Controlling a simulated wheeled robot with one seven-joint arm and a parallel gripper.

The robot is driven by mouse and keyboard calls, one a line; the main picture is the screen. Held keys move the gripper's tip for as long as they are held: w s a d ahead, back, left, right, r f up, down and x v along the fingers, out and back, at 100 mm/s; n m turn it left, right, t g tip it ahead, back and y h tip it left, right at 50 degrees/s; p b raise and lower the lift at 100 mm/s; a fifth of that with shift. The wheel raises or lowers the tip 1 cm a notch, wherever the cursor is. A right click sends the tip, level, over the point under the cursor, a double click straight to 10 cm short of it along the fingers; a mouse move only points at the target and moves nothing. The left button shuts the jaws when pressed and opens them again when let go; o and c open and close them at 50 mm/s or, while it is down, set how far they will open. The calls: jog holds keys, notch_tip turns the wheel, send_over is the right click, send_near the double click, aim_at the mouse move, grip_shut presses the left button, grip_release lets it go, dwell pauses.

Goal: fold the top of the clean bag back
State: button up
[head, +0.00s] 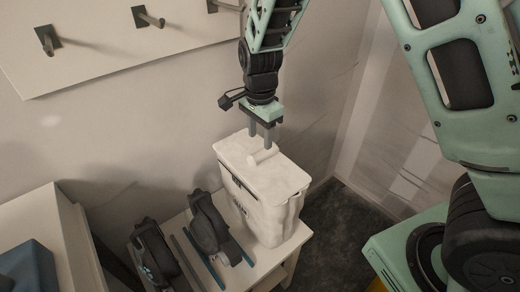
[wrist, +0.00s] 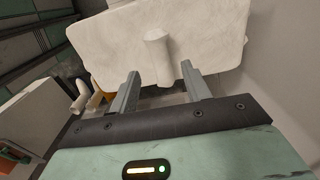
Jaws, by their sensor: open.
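The clean bag (head: 264,207) looks like a white, box-shaped bag with dark lettering on its front, too small to read. It stands upright on the bench, and its flat top (head: 285,177) lies closed over it. A short white roll-shaped grip (head: 262,156) sits on the top; it also shows in the wrist view (wrist: 157,58). My gripper (head: 261,146) is open and points down just above the top. In the wrist view its fingers (wrist: 160,72) stand on either side of the grip, with gaps visible. I cannot tell whether the fingertips touch the top.
Two black strapped objects (head: 208,224) (head: 153,257) stand on the bench (head: 262,277) left of the bag, beside teal bars. A pegboard (head: 105,42) hangs on the wall behind. A white cabinet (head: 42,218) with a blue item stands at left. Dark floor lies right of the bench.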

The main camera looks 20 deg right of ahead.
aim_at(260, 153)
notch_tip(260, 153, down, 6)
jog(key=shift+f, duration=0.15)
dwell(0.3)
grip_shut()
